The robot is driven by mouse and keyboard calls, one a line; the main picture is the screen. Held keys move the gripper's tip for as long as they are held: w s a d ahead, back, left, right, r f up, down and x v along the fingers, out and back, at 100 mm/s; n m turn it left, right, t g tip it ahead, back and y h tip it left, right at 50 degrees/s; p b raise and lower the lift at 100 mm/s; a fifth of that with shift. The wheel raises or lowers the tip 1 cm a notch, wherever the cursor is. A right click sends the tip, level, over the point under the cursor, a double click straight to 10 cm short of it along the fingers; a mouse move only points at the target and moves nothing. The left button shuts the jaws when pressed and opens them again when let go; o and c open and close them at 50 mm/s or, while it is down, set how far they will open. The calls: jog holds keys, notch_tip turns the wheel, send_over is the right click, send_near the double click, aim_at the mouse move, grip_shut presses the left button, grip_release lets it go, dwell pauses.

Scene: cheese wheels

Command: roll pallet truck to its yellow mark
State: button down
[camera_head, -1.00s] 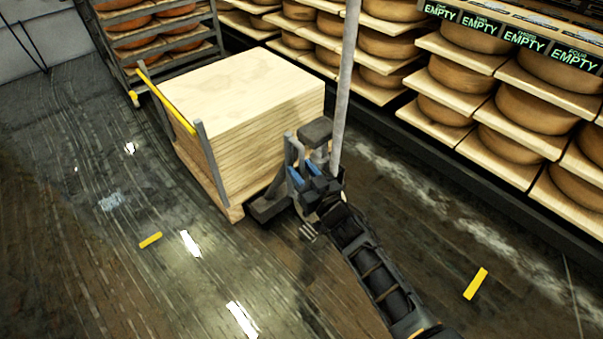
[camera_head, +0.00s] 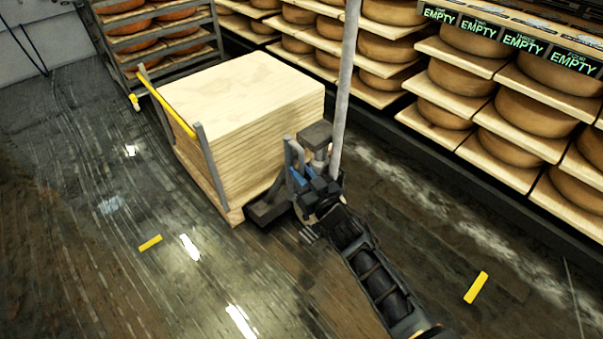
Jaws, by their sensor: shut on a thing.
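The pallet truck (camera_head: 268,208) stands in the middle of the view, loaded with a tall stack of pale wooden boards (camera_head: 240,95). A grey frame with a yellow bar (camera_head: 167,108) stands along the load's left side. My gripper (camera_head: 312,190) is at the truck's near right end, by its grey post and blue parts, and is shut on the truck; the fingertips are partly hidden, so the exact part held is unclear. One yellow mark (camera_head: 150,243) lies on the floor left of the truck. Another yellow mark (camera_head: 476,287) lies on the floor at the right.
Shelves of cheese wheels (camera_head: 530,115) with EMPTY signs (camera_head: 525,43) run along the back and right. A rack of cheese wheels (camera_head: 165,35) stands close behind the load. The wet dark floor at the left (camera_head: 70,200) is clear.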

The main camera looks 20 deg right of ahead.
jog(key=s+d+p, duration=0.4)
jog(key=s+p, duration=0.1)
jog(key=s, duration=0.7)
jog(key=s+d+p, duration=0.4)
jog(key=s+p, duration=0.2)
jog(key=s, duration=0.6)
jog(key=shift+p, duration=0.3)
jog(key=shift+d+f, duration=0.1)
jog(key=c, duration=1.3)
grip_release()
jog(key=shift+w, duration=0.1)
jog(key=shift+c, duration=0.2)
jog(key=shift+o, duration=1)
jog(key=s, duration=0.7)
jog(key=shift+s+d, duration=0.35)
